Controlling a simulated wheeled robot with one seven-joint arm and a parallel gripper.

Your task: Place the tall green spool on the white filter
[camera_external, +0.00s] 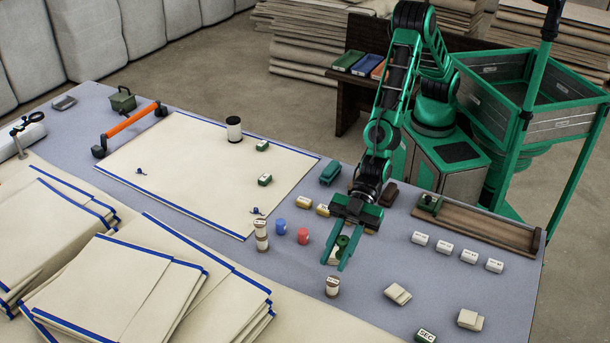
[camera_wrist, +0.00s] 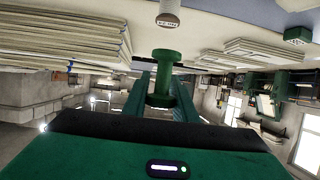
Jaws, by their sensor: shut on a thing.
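The green spool (camera_external: 342,241) is between the fingers of my gripper (camera_external: 335,262), over the right part of the grey-blue table. In the wrist view the spool (camera_wrist: 163,75) shows wide green flanges and a narrower middle, gripped between both fingertips (camera_wrist: 162,88). My gripper is shut on it. Its height above the table is hard to tell. A white cylinder with dark ends, which looks like the white filter (camera_external: 233,129), stands upright on the far edge of the large cream cloth (camera_external: 190,170), up and left of my gripper.
Cream-and-brown spools (camera_external: 262,234) (camera_external: 332,287), a blue spool (camera_external: 281,227) and a red spool (camera_external: 303,236) stand near my gripper. Small green boxes (camera_external: 265,180) lie on the cloth near the filter. Folded cloth stacks (camera_external: 120,285) fill the front left. White blocks (camera_external: 444,246) lie at right.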

